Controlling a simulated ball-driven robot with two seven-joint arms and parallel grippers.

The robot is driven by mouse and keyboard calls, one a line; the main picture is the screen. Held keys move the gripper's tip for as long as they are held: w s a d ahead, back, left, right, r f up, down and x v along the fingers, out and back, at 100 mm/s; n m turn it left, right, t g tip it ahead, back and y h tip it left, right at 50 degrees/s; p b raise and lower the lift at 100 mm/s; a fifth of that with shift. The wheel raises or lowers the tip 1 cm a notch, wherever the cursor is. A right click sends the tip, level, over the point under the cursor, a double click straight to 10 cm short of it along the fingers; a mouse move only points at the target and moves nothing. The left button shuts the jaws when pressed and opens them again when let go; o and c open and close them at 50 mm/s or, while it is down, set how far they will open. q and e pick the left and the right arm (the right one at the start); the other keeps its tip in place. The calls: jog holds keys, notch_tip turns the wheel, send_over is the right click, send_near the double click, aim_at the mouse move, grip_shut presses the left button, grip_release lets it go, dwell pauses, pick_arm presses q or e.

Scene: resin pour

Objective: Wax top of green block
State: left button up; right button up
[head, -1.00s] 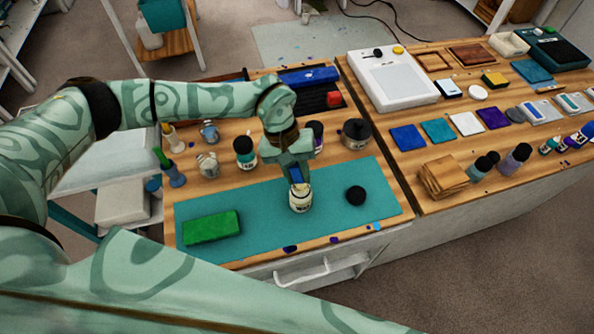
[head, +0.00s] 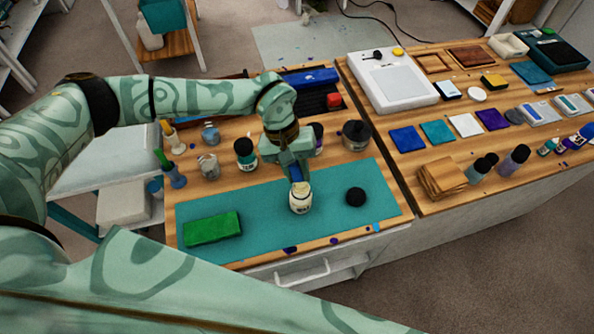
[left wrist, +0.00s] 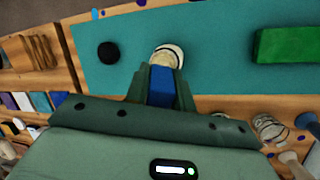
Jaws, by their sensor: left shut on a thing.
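The green block (head: 212,228) lies flat on the teal mat at its front left; it also shows at the right of the left wrist view (left wrist: 286,45). My left gripper (head: 297,178) is shut on a small blue applicator (left wrist: 161,86), pointing down. The applicator's lower end is at the mouth of an open cream jar (head: 300,203), which stands upright on the mat right of the block. I cannot tell how deep the end sits in the jar. A black round lid (head: 355,196) lies on the mat right of the jar. My right gripper is out of view.
The teal mat (head: 265,215) is clear between block and jar. A stack of wooden pieces (head: 441,180) and several bottles are on the right table.

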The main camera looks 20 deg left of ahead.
aim_at(297, 165)
pick_arm(q)
jog(key=shift+r+p, duration=1.45)
jog(key=shift+r, duration=1.35)
